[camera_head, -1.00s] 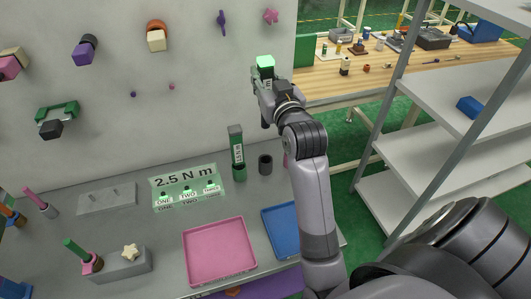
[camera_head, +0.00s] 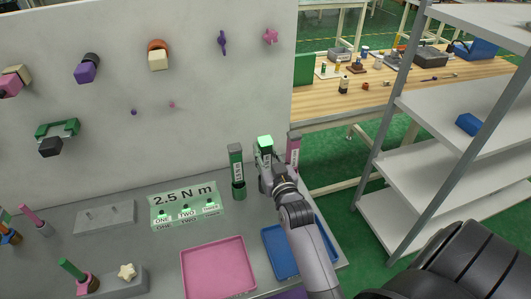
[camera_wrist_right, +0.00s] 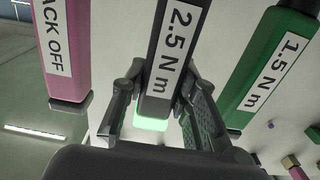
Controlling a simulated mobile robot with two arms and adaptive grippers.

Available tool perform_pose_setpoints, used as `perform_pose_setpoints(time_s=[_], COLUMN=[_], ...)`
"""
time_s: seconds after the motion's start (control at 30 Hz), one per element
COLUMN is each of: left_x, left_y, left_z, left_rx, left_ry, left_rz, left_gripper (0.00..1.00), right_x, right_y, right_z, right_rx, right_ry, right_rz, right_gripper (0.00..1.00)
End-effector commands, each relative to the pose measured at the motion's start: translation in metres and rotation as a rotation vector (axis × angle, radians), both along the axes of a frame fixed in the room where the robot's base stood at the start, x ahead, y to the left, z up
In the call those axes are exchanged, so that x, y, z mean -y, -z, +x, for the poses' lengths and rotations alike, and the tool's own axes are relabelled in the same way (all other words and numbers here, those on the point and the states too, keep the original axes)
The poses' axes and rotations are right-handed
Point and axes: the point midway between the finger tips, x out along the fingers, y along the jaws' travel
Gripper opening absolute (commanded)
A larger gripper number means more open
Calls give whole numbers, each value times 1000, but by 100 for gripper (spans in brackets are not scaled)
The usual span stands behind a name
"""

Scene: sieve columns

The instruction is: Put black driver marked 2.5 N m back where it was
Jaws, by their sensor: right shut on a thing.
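The black driver (camera_wrist_right: 174,45) marked 2.5 N m is between the fingers of my right gripper (camera_wrist_right: 160,105) in the right wrist view. One of its ends glows green. In the head view the glowing green end (camera_head: 265,142) stands just above my right gripper (camera_head: 266,163), which is shut on the driver. The gripper is between the green driver (camera_head: 236,165) and the pink driver (camera_head: 293,152). The dark holder seen earlier there is hidden behind the gripper, so I cannot tell whether the driver is in it. My left gripper is not in view.
The green driver (camera_wrist_right: 275,65) marked 1.5 N m and pink driver (camera_wrist_right: 66,50) marked BACK OFF stand close on either side. A 2.5 N m sign (camera_head: 184,196), pink tray (camera_head: 218,270) and blue tray (camera_head: 275,237) are nearby. A grey shelf (camera_head: 445,155) stands at right.

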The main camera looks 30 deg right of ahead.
Motion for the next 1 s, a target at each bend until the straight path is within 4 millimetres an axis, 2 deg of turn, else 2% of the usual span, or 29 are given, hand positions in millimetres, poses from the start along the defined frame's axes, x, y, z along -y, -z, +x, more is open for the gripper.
perform_pose_setpoints(time_s=[0.37, 0.4, 0.7, 1.0], left_x=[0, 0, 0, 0], left_y=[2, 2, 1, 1], left_z=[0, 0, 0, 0], left_rx=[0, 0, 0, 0], left_ry=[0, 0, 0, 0], left_rz=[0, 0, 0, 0], left_gripper=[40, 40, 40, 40], right_x=[0, 0, 0, 0], right_y=[3, 5, 4, 3], right_z=[0, 0, 0, 0], right_rx=[5, 1, 1, 2], right_ry=[0, 0, 0, 0], right_rz=[-2, -1, -1, -1], right_gripper=[0, 28, 47, 47])
